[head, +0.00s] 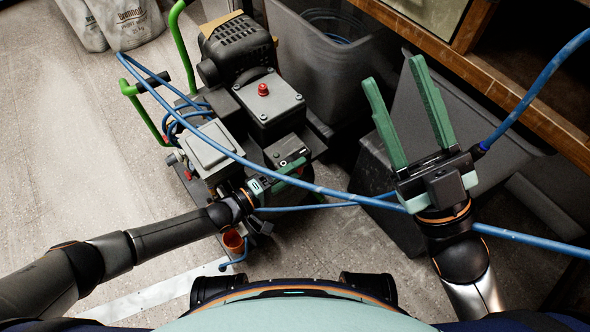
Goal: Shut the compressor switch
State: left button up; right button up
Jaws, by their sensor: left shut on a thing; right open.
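The compressor (238,48) stands at upper centre-left, with a dark motor, a black box with a red knob (263,89) and a grey box (208,145). My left gripper (297,165) is low on its right side. Its green fingers are shut on a small dark part of the compressor, which looks like the switch (287,149). The fingers and a blue hose partly hide that part, so its exact position is unclear. My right gripper (408,112) is open and empty, fingers pointing up, right of the compressor and apart from it.
A blue hose (335,192) crosses in front of the compressor and past both grippers. A grey bin (318,62) stands behind, and a wooden bench (500,82) is at upper right. Floor (60,130) at left is clear.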

dwell(0.4)
pick_arm(q)
jog(key=o, duration=1.4)
jog(key=shift+c, duration=0.2)
